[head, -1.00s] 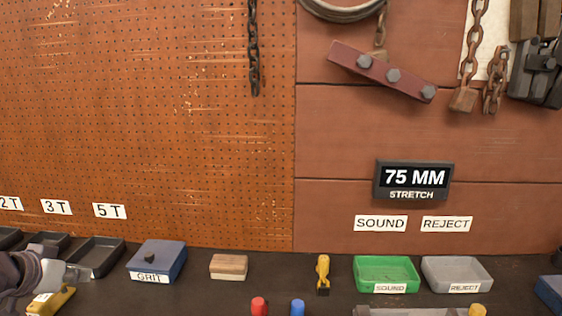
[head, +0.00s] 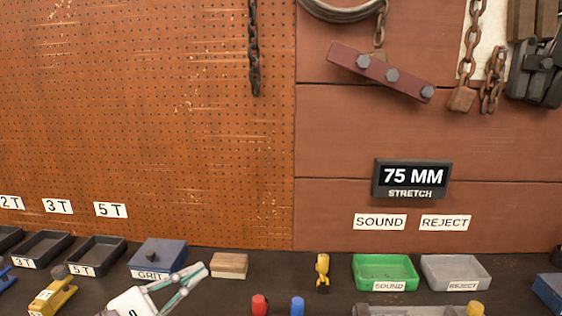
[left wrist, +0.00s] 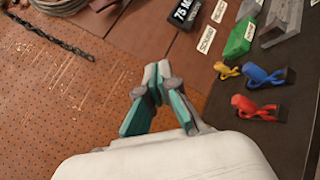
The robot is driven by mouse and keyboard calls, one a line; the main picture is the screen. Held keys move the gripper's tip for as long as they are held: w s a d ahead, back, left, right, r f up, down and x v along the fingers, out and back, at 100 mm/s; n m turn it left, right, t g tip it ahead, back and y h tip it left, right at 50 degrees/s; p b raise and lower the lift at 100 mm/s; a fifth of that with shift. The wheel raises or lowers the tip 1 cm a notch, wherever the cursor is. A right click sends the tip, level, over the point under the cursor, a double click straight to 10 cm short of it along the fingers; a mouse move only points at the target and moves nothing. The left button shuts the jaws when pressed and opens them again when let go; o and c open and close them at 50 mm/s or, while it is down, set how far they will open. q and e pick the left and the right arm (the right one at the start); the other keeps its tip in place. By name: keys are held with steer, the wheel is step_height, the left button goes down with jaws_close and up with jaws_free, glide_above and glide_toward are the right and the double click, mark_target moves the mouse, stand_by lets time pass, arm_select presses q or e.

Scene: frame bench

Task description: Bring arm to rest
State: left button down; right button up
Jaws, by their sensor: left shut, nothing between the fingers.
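My left gripper (head: 196,273) reaches in from the bottom of the head view, left of centre. Its slim grey and teal fingers are closed together and hold nothing. In the picture, they overlap the front of the blue GRIT box (head: 165,256) and end near the wood-topped block (head: 229,264). In the left wrist view, the closed fingertips (left wrist: 157,72) stand against the pegboard, with nothing between them. My right gripper is not in view.
Dark trays (head: 98,256) and a yellow piece (head: 53,296) are at left. A yellow shackle-like piece (head: 322,268), red piece (head: 259,304) and blue piece (head: 297,306) stand at centre. A green SOUND tray (head: 385,270) and grey REJECT tray (head: 456,271) are at right.

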arm_select(q)
steer(key=a+f+n+t+y, duration=0.25)
steer(key=n+y, duration=0.25)
steer(key=n, duration=0.6)
steer(key=a+f+n+t+y, duration=0.1)
steer(key=a+f+n+y, duration=0.3)
steer(key=n, duration=0.7)
steer(key=a+f+n+t+y, duration=0.25)
steer(key=n+y, duration=0.35)
steer(key=n, duration=0.4)
steer(key=s+a+f+n+g+y, duration=0.3)
steer(key=s+f+n+g, duration=0.25)
steer(key=f+n, duration=0.45)
steer(key=s+d+f+n+g+h, duration=0.25)
steer(key=s+f+n+g, duration=0.25)
steer(key=s+f, duration=0.3)
steer(key=s+d+f+n+g+h, duration=0.1)
steer(key=s+d+f+n+g, duration=0.4)
steer(key=s, duration=0.4)
step_height(320, 180, down, 22)
steer(key=a+g+p, duration=0.1)
steer(key=g+p, duration=0.1)
steer(key=p, duration=0.1)
steer(key=s+a+f+g+p, duration=0.1)
steer(key=s+a+f+p, duration=0.1)
steer(key=s+f, duration=1.3)
steer(key=s+a, duration=0.1)
steer(key=s, duration=0.2)
steer(key=shift+a+f, duration=0.15)
